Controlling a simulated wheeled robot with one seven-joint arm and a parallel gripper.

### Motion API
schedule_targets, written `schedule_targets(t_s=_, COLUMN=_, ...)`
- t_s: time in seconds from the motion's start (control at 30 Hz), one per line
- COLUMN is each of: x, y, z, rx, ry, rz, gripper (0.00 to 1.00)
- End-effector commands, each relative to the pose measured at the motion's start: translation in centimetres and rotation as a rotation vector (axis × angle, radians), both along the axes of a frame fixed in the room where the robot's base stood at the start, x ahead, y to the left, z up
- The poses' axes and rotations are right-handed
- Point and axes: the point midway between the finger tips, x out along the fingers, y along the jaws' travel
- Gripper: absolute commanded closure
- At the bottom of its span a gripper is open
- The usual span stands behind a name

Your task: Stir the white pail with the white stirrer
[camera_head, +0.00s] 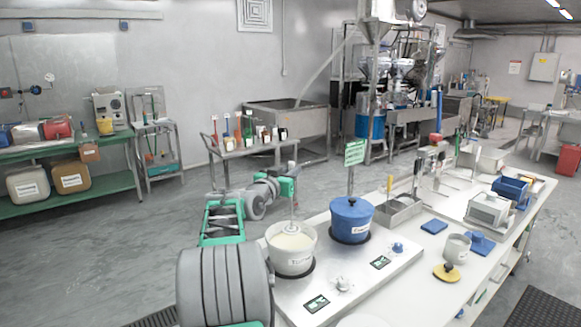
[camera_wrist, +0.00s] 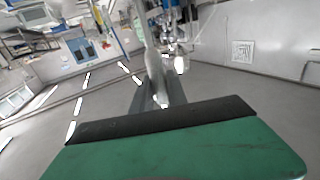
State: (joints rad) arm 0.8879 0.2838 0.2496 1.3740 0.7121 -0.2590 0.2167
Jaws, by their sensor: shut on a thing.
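The white pail (camera_head: 291,258), with a label on its front, stands upright on the left burner of the silver two-place plate and holds cream-coloured content. The white stirrer (camera_head: 292,212) is a thin pale rod standing nearly upright, its lower end over or in the pail's content; the tip is hidden. My gripper (camera_head: 291,171) is above the pail, shut on the top of the stirrer; its fingers are small and partly hidden in the head view. In the wrist view my green hand fills the bottom, with grey finger parts (camera_wrist: 155,88) beyond it. The pail cannot be made out there.
A blue lidded pail (camera_head: 351,220) stands close right of the white pail, with a green sign (camera_head: 355,153) behind it. A metal tray (camera_head: 399,211) and a small grey cup (camera_head: 457,247) are further right on the white bench. Open floor lies left.

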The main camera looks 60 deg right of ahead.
Motion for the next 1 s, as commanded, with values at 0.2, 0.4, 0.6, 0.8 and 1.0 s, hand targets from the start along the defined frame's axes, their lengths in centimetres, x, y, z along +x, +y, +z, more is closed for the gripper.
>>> schedule_targets(t_s=0.2, x=0.0, y=0.0, z=-3.1, rx=-0.002, ry=-0.001, rz=0.0, gripper=1.0)
schedule_targets(t_s=0.4, x=0.0, y=0.0, z=-5.4, rx=-0.002, ry=-0.002, rz=0.001, gripper=1.0)
schedule_targets(t_s=0.6, x=0.0, y=0.0, z=-7.7, rx=-0.002, ry=-0.002, rz=0.001, gripper=1.0)
schedule_targets(t_s=0.8, x=0.0, y=0.0, z=-9.5, rx=-0.002, ry=-0.002, rz=0.001, gripper=1.0)
schedule_targets(t_s=1.0, x=0.0, y=0.0, z=-9.8, rx=-0.003, ry=-0.002, rz=0.001, gripper=1.0)
